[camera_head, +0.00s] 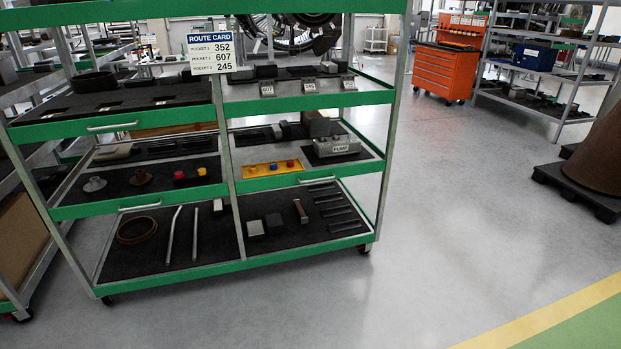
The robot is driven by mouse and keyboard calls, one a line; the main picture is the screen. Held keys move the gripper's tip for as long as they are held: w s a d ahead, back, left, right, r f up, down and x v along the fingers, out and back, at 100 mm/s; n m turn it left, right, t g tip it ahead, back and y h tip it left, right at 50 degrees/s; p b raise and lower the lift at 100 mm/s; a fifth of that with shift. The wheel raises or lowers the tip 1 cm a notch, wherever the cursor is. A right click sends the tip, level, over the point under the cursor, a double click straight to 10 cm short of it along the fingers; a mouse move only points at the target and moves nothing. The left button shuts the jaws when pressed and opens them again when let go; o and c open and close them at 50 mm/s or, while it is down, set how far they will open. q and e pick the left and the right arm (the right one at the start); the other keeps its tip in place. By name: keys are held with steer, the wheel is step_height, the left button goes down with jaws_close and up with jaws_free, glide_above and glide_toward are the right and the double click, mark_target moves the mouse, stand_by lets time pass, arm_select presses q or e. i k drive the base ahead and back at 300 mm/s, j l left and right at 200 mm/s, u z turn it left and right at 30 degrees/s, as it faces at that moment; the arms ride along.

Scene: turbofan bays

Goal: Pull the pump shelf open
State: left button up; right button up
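The pump shelf (283,182) is the middle level on the right side of the green and grey rack. Its green front edge looks level with the rack's posts, so it appears closed. A light bar handle (317,180) sits on that front edge. A grey block labelled PUMP (337,150) stands on the shelf's right part, with a brown block behind it. A yellow tray (272,168) with red and blue pieces lies to its left. Neither of my grippers is in view.
A route card (209,52) hangs on the rack's middle post. Other shelves have handles at the upper left (112,127) and lower left (139,207). The grey floor (420,230) in front and right is clear. An orange tool cabinet (441,72) stands farther back.

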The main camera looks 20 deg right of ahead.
mark_target(259, 147)
steer(key=i+l+z, duration=0.1)
steer(key=i+l, duration=0.3)
steer(key=i+l+z, duration=0.1)
steer(key=i+l, duration=0.2)
steer(key=i, duration=0.2)
steer(key=i+l+z, duration=0.1)
steer(key=i+l, duration=0.2)
steer(key=i, duration=0.15)
steer(key=i+l+z, duration=0.15)
steer(key=i+l, duration=0.15)
steer(key=i, duration=0.2)
steer(key=i+l+z, duration=0.1)
steer(key=i, duration=0.35)
steer(key=l, duration=0.1)
